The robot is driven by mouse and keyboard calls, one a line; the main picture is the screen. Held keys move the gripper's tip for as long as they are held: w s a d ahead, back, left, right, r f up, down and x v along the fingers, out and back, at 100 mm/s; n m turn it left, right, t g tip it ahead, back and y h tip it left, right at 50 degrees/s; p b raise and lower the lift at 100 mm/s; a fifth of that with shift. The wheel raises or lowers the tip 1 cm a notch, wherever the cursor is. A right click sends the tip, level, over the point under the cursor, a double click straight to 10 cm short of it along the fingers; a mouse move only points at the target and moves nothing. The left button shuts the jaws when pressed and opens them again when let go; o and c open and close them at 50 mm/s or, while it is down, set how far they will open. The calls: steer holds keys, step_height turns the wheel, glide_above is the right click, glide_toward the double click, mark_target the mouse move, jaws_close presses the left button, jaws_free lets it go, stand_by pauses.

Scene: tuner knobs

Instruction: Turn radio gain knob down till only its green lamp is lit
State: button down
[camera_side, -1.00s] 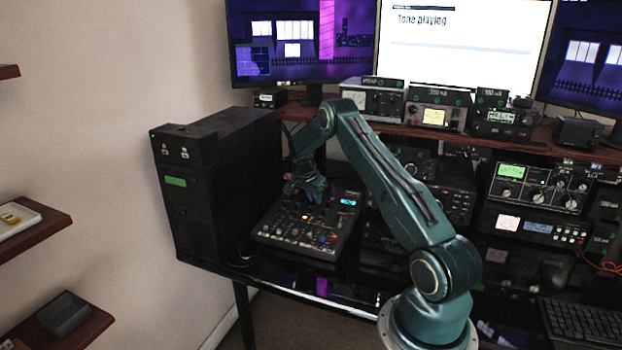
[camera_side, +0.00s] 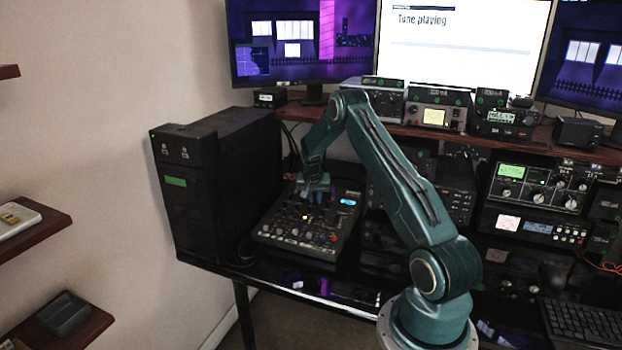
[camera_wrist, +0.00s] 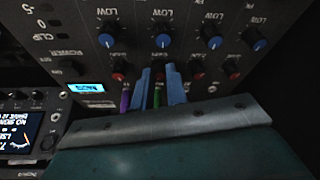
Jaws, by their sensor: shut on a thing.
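A dark mixer console (camera_side: 280,236) lies on the desk with rows of knobs and a small blue display. My gripper (camera_side: 316,186) reaches down onto its upper part. In the wrist view, my two blue fingers (camera_wrist: 158,84) point at the panel and are closed around a small knob in the row of red knobs (camera_wrist: 196,68). The held knob is mostly hidden between the fingers. A thin green strip shows between the fingers and a purple one beside them; I cannot tell whether they are lamps.
A black computer tower (camera_side: 215,190) stands close at the left. Blue knobs (camera_wrist: 162,38) and neighbouring red knobs crowd my fingers. Radio units (camera_side: 540,188) fill the right, under a shelf with meters.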

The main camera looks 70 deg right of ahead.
steer(key=shift+n+t, duration=0.4)
steer(key=shift+n, duration=1)
steer(key=c, duration=1.4)
jaws_free()
steer(key=shift+r, duration=0.1)
steer(key=v, duration=1.3)
steer(key=shift+r, duration=0.4)
steer(key=shift+s, duration=0.1)
